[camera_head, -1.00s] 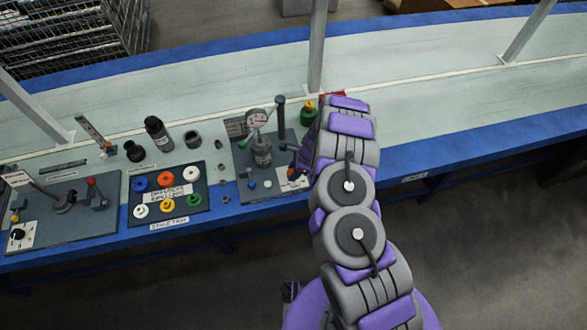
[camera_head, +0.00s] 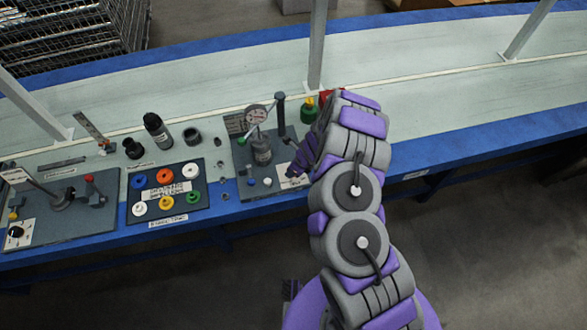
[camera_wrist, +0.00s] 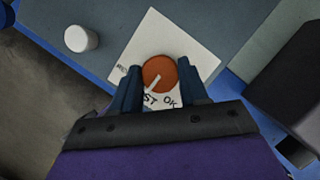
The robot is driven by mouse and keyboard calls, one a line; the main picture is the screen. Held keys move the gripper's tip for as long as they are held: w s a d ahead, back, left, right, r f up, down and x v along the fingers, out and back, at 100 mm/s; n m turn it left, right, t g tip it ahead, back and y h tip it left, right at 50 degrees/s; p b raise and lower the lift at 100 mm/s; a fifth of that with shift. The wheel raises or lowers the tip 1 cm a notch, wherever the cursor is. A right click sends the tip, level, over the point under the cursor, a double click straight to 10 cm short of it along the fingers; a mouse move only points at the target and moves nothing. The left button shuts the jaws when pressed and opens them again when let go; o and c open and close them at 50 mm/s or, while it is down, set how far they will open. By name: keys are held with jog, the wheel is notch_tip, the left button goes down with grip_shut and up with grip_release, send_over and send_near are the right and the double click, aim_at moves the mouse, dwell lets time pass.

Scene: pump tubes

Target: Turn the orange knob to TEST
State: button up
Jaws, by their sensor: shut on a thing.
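The orange knob (camera_wrist: 157,74) sits on a white label plate (camera_wrist: 196,50) on a dark board. In the wrist view, my gripper (camera_wrist: 158,69) has one finger on each side of the knob and is shut on it. The knob's white pointer line slants down and to the left, toward lettering that reads "ST", partly hidden by my gripper. "OK" is printed to the right of that, and other lettering lies at the left edge of the label. In the head view, my gripper (camera_head: 297,169) is over the right side of the gauge board; the knob is hidden there.
A white round peg (camera_wrist: 81,38) stands near the knob. The gauge (camera_head: 256,115) and a green bottle (camera_head: 309,112) stand close to my arm. A tray of coloured rings (camera_head: 168,212) lies to the left. The bench is clear on the right.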

jog(key=shift+w, duration=0.1)
jog(key=o, duration=1.1)
jog(key=shift+c, duration=0.2)
jog(key=shift+r, duration=0.1)
jog(key=p+v, duration=0.5)
jog(key=v, duration=1.2)
jog(key=shift+r, duration=0.1)
